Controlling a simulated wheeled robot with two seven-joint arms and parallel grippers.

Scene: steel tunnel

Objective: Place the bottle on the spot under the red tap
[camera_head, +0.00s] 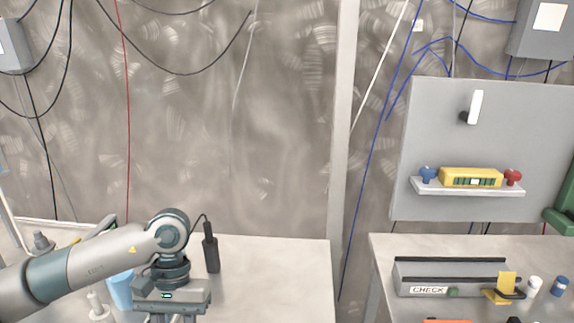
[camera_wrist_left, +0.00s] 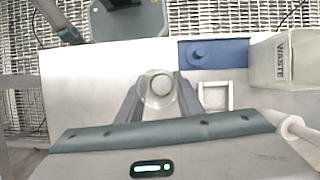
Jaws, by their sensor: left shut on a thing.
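My left gripper (camera_wrist_left: 160,90) is shut on a pale round-topped bottle (camera_wrist_left: 161,82), seen from above in the wrist view. In the head view, my left gripper points down over the left table; its fingertips and the held bottle are cut off by the lower edge. A red tap-like piece (camera_head: 513,177) stands at the right end of a white shelf (camera_head: 468,188) on a grey panel, far to the right. A matching blue one (camera_head: 427,175) is at the shelf's left end. The spot under the red tap cannot be made out. My right gripper is not in view.
A dark upright cylinder (camera_head: 211,252) stands on the left table (camera_head: 270,270), whose right part is clear. A gap separates the right table, bearing a grey CHECK unit (camera_head: 450,275). A WASTE box (camera_wrist_left: 284,62), blue block (camera_wrist_left: 225,53) and white square frame (camera_wrist_left: 216,96) lie near the held bottle.

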